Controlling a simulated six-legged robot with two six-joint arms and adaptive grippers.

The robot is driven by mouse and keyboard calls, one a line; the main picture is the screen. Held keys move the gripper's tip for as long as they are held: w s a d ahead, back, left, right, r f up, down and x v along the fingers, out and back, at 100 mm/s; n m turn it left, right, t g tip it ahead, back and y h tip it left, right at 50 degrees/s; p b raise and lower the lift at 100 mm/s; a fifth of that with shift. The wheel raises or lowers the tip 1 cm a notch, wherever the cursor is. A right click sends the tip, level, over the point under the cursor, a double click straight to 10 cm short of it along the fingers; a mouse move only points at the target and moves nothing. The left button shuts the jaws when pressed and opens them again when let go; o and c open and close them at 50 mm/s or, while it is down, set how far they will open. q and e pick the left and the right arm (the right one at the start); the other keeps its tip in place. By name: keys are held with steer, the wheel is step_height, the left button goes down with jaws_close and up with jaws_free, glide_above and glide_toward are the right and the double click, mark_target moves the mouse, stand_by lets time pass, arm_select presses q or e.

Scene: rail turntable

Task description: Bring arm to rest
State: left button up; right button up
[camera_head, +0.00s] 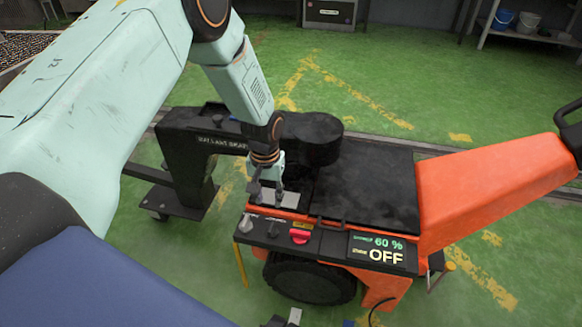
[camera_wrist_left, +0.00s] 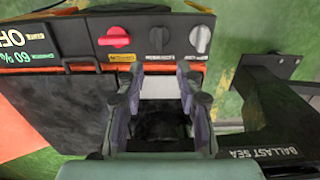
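My left gripper (camera_head: 268,192) points down over the orange machine, just behind its control panel (camera_head: 320,238). Its two fingers stand apart in the left wrist view (camera_wrist_left: 158,98), with nothing clearly held between them. A pale plate (camera_wrist_left: 158,86) and a dark recess lie beneath them; contact cannot be told. The panel carries a red knob (camera_head: 300,236), a black knob (camera_head: 273,230), a grey knob (camera_head: 246,223) and a display (camera_head: 378,250) reading "60 %" and "OFF". A black arm-like part (camera_head: 205,135) with white lettering stands behind the gripper. My right gripper is not in view.
The orange boom (camera_head: 490,190) extends right from the black cover (camera_head: 370,185). A black wheel (camera_head: 310,280) sits under the panel. A rail crosses the green floor (camera_head: 400,70) behind the machine. A shelf with a blue bucket (camera_head: 503,19) is at the back right.

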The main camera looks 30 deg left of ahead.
arm_select(q)
steer(key=s+d+f+m+t+p, duration=0.1)
steer(key=s+d+f+t, duration=0.25)
steer(key=s+d, duration=0.4)
steer(key=s+r+g+p, duration=0.1)
steer(key=s+p, duration=0.1)
steer(key=s, duration=1)
steer(key=s+r+m+g+p, duration=0.1)
steer(key=s+g+p, duration=0.1)
steer(key=s, duration=1)
steer(key=shift+s+d+r, duration=0.3)
steer(key=shift+r, duration=0.1)
steer(key=shift+g, duration=0.25)
